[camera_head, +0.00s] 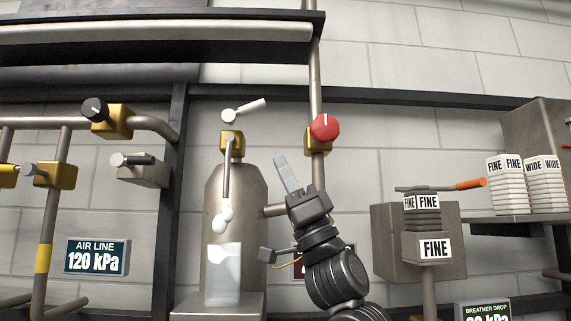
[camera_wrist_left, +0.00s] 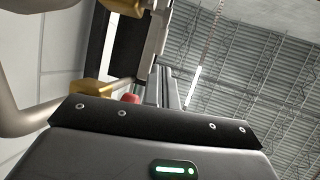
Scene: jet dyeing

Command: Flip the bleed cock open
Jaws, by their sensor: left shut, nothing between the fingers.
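A cock with a white lever (camera_head: 244,110) sits above a brass body (camera_head: 232,141) on a thin pipe in front of the steel vessel; it appears to be the bleed cock, though no label shows. Its lever tilts up to the right. My left gripper (camera_head: 282,162) is shut and empty, its pale fingers pointing up, below and right of the white lever and apart from it in the picture. In the left wrist view the gripper's dark housing (camera_wrist_left: 160,120) fills the lower part. My right gripper is not in view.
A red knob (camera_head: 325,128) on a brass valve is close above right of my left gripper. A clear container (camera_head: 223,275) stands below white round pieces (camera_head: 223,218). A black knob (camera_head: 95,109) is at left. Stacked FINE blocks (camera_head: 428,220) stand at right.

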